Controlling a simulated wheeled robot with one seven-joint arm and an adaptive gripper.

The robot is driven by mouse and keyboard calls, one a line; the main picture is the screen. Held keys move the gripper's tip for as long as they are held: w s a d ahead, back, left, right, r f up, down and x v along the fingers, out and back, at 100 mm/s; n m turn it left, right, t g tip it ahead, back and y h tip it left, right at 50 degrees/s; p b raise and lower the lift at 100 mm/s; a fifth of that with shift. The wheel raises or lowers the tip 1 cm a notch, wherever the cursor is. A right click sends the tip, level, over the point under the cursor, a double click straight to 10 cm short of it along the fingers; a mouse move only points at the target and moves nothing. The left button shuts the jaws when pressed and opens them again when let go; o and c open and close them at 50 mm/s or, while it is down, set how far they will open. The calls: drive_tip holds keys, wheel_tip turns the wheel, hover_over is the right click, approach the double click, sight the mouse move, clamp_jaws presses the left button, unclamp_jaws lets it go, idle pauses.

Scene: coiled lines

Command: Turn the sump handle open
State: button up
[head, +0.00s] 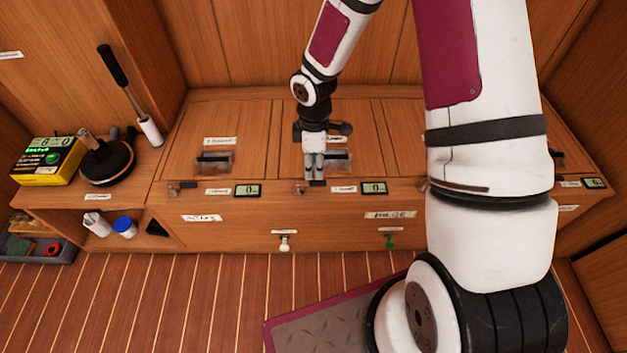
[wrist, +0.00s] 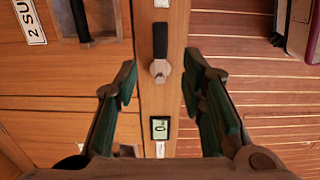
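The sump handle is a short lever with a dark grip and a pale metal hub. In the wrist view the lever (wrist: 160,42) lies along the wooden ledge, its grip pointing up the picture. In the head view the handle (head: 318,183) shows small on the ledge, just below my gripper (head: 314,175), with its grip to the right. In the wrist view my gripper (wrist: 159,75) is open, its green fingers apart on either side of the ledge. The handle sits ahead, between their lines, and contact is not visible. A "2 SU..." label (wrist: 30,20) is partly cut off.
A display (head: 247,190) stands left of the handle, another display (head: 374,188) right. A white knob (head: 285,243) and green knob (head: 389,241) stick out of the front below. Floor (head: 150,300) is clear left.

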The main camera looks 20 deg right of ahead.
sight(314, 182)
wheel_tip(314, 182, down, 6)
drive_tip(key=shift+f+b, duration=0.1)
drive_tip(key=shift+b, duration=1)
clamp_jaws()
